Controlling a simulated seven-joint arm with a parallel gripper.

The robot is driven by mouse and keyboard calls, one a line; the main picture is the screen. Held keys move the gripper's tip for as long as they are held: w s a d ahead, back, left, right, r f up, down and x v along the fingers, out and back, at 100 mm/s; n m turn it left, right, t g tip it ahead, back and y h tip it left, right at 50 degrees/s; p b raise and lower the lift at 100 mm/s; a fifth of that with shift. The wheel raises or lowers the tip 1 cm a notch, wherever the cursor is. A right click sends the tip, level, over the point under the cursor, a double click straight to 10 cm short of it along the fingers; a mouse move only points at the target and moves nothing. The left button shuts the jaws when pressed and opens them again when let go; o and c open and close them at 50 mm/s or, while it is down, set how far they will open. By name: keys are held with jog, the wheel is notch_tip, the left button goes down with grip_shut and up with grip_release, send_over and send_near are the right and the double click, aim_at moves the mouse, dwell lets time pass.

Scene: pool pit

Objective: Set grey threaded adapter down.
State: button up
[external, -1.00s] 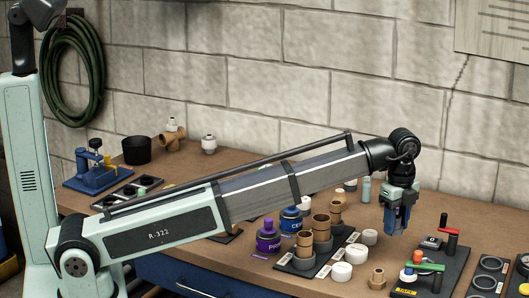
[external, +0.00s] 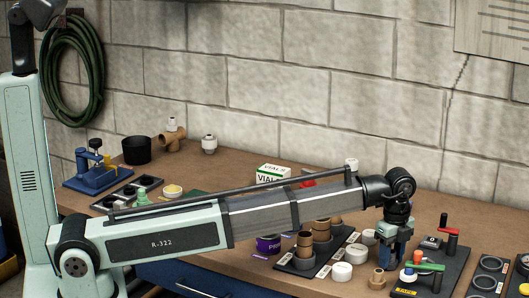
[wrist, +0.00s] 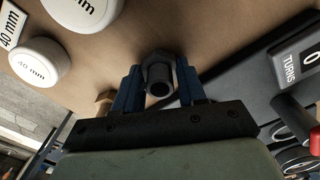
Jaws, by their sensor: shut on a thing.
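The grey threaded adapter (wrist: 158,76) is between the two blue fingers of my gripper (wrist: 158,84) in the wrist view, with its dark round opening facing the camera. My gripper is shut on it. In the external view my gripper (external: 388,262) points down, low over the right part of the bench, and I cannot make out the adapter there. Whether the adapter touches the bench top is not clear.
A tan fitting (external: 377,279) stands close to the left of my gripper. White caps (external: 341,271) and a dark rack (external: 300,263) of brown fittings lie further left. A black stand with red and green handles (external: 426,267) is close on the right.

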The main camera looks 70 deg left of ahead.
aim_at(392, 251)
jog(key=shift+f, duration=0.15)
jog(key=o, duration=1)
jog(key=shift+o, duration=0.2)
notch_tip(392, 251, up, 12)
jog(key=shift+r, duration=0.2)
